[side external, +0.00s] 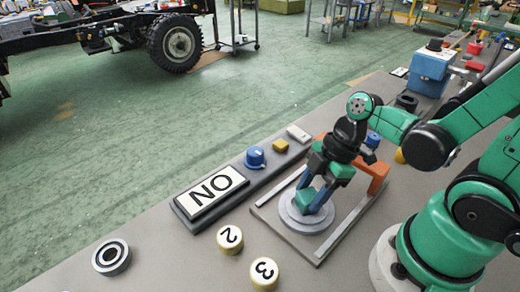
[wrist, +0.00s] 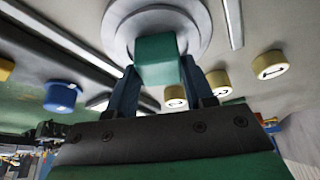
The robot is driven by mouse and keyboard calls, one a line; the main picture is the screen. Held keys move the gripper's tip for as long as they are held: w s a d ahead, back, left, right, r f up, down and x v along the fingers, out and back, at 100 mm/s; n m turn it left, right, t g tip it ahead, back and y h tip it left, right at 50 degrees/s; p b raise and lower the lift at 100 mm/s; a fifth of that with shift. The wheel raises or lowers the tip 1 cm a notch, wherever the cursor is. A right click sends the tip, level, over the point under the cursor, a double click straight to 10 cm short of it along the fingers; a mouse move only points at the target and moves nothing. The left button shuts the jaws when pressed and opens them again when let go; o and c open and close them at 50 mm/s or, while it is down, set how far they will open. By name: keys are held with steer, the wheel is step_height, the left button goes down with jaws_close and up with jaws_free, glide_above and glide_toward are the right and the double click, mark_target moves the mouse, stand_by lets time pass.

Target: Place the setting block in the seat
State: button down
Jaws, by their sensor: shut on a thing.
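The setting block is a green block (side external: 305,198), held between the blue fingers of my gripper (side external: 316,198). In the wrist view the block (wrist: 157,60) sits between the two fingers (wrist: 160,88). The seat looks to be the round pale stepped disc (side external: 290,215) on a grey plate with light rails. It also shows in the wrist view (wrist: 200,22). The block is over the middle of the disc; I cannot tell whether it touches it. The fingers and block hide the disc's centre.
An orange bracket (side external: 378,178) stands just behind my gripper. Numbered round pieces (side external: 230,239) (side external: 264,272) lie in front. A "NO" panel (side external: 212,193), a blue knob (side external: 255,157) and a yellow button (side external: 281,146) line the far edge.

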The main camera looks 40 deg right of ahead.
steer(key=shift+f, duration=0.15)
steer(key=shift+c, duration=1.7)
jaws_free()
steer(key=shift+v, duration=6.05)
steer(key=w+a+f+m+t+h, duration=0.1)
steer(key=w+m+t+h, duration=0.3)
steer(key=m, duration=0.9)
steer(key=shift+w+a+t, duration=0.35)
steer(key=shift+w+t, duration=0.35)
steer(key=shift+w, duration=1.2)
